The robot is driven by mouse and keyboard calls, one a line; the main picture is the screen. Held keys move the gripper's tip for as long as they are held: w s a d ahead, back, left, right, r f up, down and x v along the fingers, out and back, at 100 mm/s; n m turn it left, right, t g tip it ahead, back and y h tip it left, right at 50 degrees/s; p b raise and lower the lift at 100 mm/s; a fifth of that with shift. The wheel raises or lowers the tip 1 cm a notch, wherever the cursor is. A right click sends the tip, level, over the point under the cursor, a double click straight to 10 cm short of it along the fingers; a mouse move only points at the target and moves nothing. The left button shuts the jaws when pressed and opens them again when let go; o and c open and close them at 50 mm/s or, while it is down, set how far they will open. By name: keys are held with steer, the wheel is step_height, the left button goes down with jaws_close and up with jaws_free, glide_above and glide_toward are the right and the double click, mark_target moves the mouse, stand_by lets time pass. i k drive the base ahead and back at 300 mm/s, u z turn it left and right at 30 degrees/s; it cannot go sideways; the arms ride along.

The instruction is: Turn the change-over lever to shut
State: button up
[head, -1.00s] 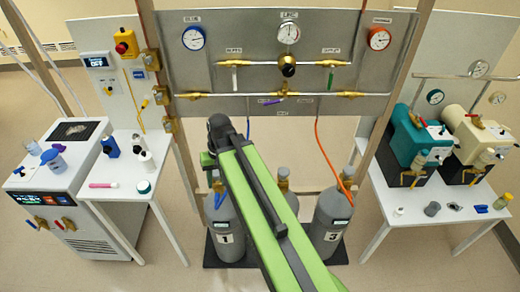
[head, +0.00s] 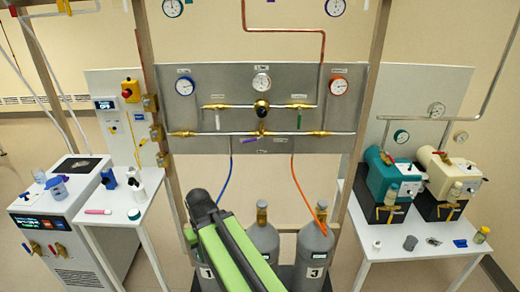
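The gas panel (head: 330,84) stands upright at the centre. The change-over lever appears to be the small purple handle (head: 262,141) at the brass fitting midway along the lower pipe (head: 230,133). My green and black arm reaches up from the bottom, below the panel and apart from the lever. My gripper cannot be made out beyond the arm.
Grey gas cylinders (head: 313,250) stand below the panel, with a blue hose (head: 226,178) and an orange hose (head: 300,190). Wooden posts (head: 359,110) flank the panel. A white side table (head: 415,244) with pumps is at right; a bench (head: 128,208) and cabinet (head: 66,252) are at left.

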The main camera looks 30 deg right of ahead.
mark_target(262, 138)
steer(key=z, duration=0.05)
steer(key=i, duration=1.15)
steer(key=u, duration=0.35)
